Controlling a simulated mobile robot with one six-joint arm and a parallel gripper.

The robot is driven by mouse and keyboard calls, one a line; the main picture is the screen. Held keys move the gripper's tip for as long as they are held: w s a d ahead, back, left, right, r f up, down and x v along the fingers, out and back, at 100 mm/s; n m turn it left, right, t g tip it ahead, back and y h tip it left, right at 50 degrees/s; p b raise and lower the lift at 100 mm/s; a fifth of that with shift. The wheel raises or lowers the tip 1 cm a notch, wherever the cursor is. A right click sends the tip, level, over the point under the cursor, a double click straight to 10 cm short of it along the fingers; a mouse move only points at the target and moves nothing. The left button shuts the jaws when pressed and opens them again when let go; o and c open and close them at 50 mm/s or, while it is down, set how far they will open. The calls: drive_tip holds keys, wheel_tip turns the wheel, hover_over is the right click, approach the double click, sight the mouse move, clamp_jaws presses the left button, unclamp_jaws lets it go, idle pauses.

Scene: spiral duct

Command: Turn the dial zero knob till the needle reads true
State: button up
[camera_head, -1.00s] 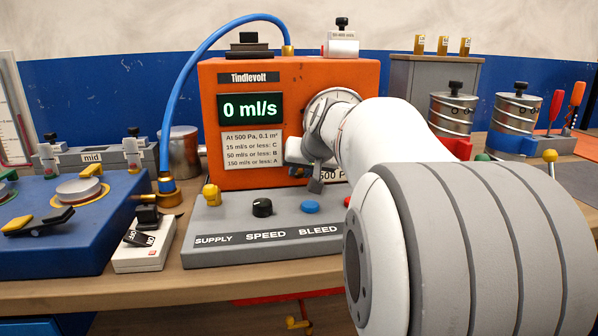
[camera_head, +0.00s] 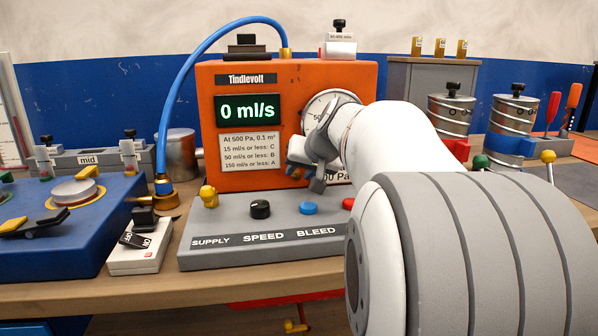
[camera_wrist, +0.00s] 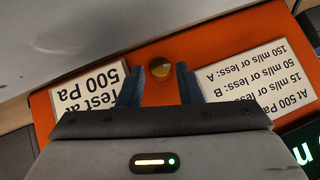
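The dial (camera_head: 312,112) is a round white gauge on the front of the orange Tindlevolt box (camera_head: 290,78). My arm covers most of it, and its needle cannot be seen. A small round brass knob (camera_wrist: 160,68) shows on the orange panel in the wrist view; it is hidden in the head view. My gripper (camera_wrist: 159,70) is open, its two blue fingers on either side of the knob with gaps on both sides. Whether the fingers reach down to the knob's depth cannot be told. In the head view my gripper (camera_head: 304,168) is in front of the panel, below the dial.
A blue hose (camera_head: 170,95) arches at left. The green display (camera_head: 248,111) reads 0 ml/s.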

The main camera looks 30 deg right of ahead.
drive_tip(key=p+v, duration=0.1)
drive_tip(key=v, duration=0.6)
drive_tip(key=shift+s+a+r+p, duration=0.1)
drive_tip(key=shift+a+p, duration=0.2)
drive_tip(key=shift+p, duration=0.3)
drive_tip(key=s+a+g+p, duration=0.1)
drive_tip(key=s+a+p, duration=0.1)
drive_tip(key=a+p, duration=0.1)
drive_tip(key=s+a+r+n+g+p, duration=0.1)
drive_tip(key=s+a+p, duration=0.1)
drive_tip(key=p, duration=0.3)
drive_tip(key=s+a+n+g+p, duration=0.1)
drive_tip(key=s+a+p, duration=0.2)
drive_tip(key=a+p, duration=0.1)
drive_tip(key=shift+a+r+y, duration=0.2)
drive_tip(key=shift+a+y, duration=0.2)
drive_tip(key=shift+a, duration=0.2)
drive_tip(key=s+a+n+g+h+p, duration=0.1)
drive_tip(key=s+a+p, duration=0.5)
drive_tip(key=s+p, duration=0.6)
drive_tip(key=shift+s+f+n+g, duration=0.35)
drive_tip(key=shift+s+n+g, duration=0.4)
drive_tip(key=shift+g, duration=0.65)
